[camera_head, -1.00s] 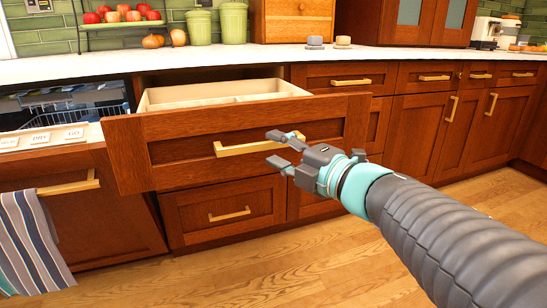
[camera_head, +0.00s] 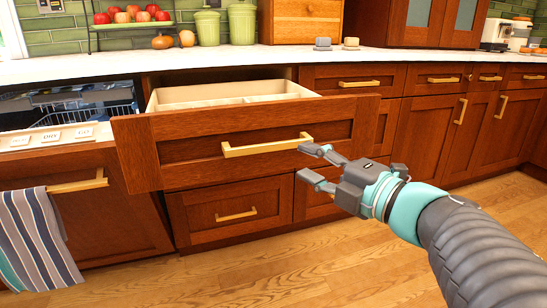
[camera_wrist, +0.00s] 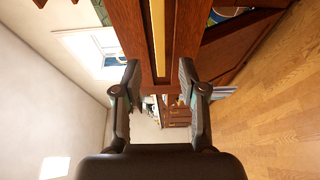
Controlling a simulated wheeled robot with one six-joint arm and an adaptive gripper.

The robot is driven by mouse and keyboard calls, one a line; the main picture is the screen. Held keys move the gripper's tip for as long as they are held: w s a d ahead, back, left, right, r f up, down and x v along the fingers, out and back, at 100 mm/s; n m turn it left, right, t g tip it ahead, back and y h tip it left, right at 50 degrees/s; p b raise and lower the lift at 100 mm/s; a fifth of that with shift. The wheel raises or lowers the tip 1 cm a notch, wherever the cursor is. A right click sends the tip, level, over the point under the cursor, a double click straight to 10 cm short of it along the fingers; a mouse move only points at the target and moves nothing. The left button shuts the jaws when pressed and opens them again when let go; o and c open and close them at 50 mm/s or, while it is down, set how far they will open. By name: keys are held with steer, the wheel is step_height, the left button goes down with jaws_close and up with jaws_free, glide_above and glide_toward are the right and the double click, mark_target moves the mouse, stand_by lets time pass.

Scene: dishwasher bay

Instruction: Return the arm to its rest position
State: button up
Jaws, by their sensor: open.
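My gripper (camera_head: 312,165) is open and empty in the head view. It is in front of the pulled-out drawer (camera_head: 185,150), just right of and below the right end of its brass handle (camera_head: 268,146). The fingers look apart from the handle. In the wrist view, both fingers of my gripper (camera_wrist: 157,85) are spread wide with nothing between them. The brass handle (camera_wrist: 158,35) runs up the picture beyond the fingertips, on the drawer front (camera_wrist: 132,30).
The dishwasher (camera_head: 70,110) at left stands partly open, with a striped towel (camera_head: 38,240) on its handle. A closed lower drawer (camera_head: 235,210) sits below the open one. The counter (camera_head: 230,58) runs above. The wooden floor (camera_head: 290,270) in front is clear.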

steer(key=w+d+f+m+t+h, duration=0.1)
steer(key=w+d+m+t+h, duration=0.25)
steer(key=d+m+h, duration=0.65)
steer(key=s+d+f+m+g+h+p, duration=0.1)
steer(key=s+d+f+m+g+h, duration=0.15)
steer(key=d+m, duration=0.25)
steer(key=s+d+f+m+g+h, duration=0.1)
steer(key=d+f+m+g+h, duration=0.15)
steer(key=d+m+h, duration=0.2)
steer(key=s+a+f+m+g+y+p, duration=0.3)
steer(key=s+a+f+m+g+p, duration=0.15)
steer(key=s+f+m+g, duration=0.35)
steer(key=s+a+r+n+y+p, duration=0.2)
steer(key=s+a+y+p, duration=0.1)
steer(key=a, duration=0.7)
steer(key=shift+s+r, duration=0.4)
steer(key=shift+s, duration=0.45)
